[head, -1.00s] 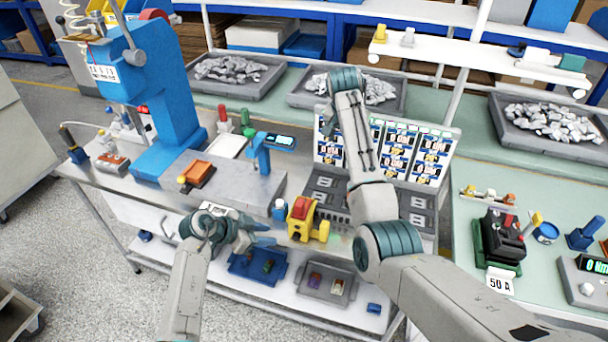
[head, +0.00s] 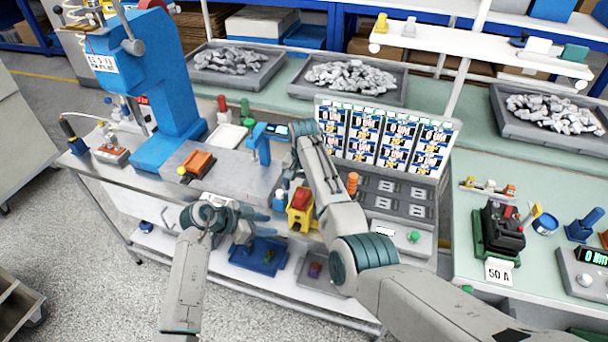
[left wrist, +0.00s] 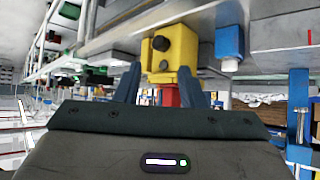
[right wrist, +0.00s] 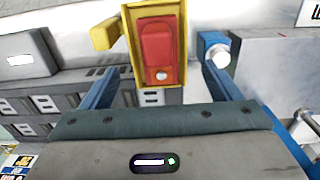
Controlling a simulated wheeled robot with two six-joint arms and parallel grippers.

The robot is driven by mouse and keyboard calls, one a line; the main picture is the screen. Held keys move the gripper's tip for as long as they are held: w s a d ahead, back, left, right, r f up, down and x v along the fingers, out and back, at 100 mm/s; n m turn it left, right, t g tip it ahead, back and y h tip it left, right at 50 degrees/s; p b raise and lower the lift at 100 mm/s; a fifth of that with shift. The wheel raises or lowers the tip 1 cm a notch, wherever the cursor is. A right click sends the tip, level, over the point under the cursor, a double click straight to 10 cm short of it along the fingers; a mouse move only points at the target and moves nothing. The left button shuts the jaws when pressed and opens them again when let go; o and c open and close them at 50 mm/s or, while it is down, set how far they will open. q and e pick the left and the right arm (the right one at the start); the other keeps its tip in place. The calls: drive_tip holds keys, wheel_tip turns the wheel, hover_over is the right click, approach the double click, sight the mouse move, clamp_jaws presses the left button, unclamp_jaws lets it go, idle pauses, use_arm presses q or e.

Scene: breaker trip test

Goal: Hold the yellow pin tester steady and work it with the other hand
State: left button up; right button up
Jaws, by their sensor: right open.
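The yellow pin tester (head: 299,220) with a red rocker on top stands upright near the bench's front edge. My left gripper (left wrist: 160,68) is partly open, its fingers pointing at the tester from the left. In the left wrist view the tester (left wrist: 172,45) appears upside down just beyond the fingertips; the right finger overlaps it. I see no clear grip. My right gripper (right wrist: 165,70) is open and empty. In the right wrist view it faces the tester's red rocker (right wrist: 158,50) from above, not touching.
A small blue bottle with a white cap (right wrist: 216,55) stands close beside the tester. A blue press (head: 160,85) stands at left, and a panel of labelled cards (head: 385,140) behind at right.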

sight(311, 212)
drive_tip(key=shift+f, duration=1.4)
drive_tip(key=shift+c, duration=0.2)
drive_tip(key=c, duration=1.1)
use_arm(q)
clamp_jaws()
use_arm(e)
drive_tip(key=shift+c, duration=0.4)
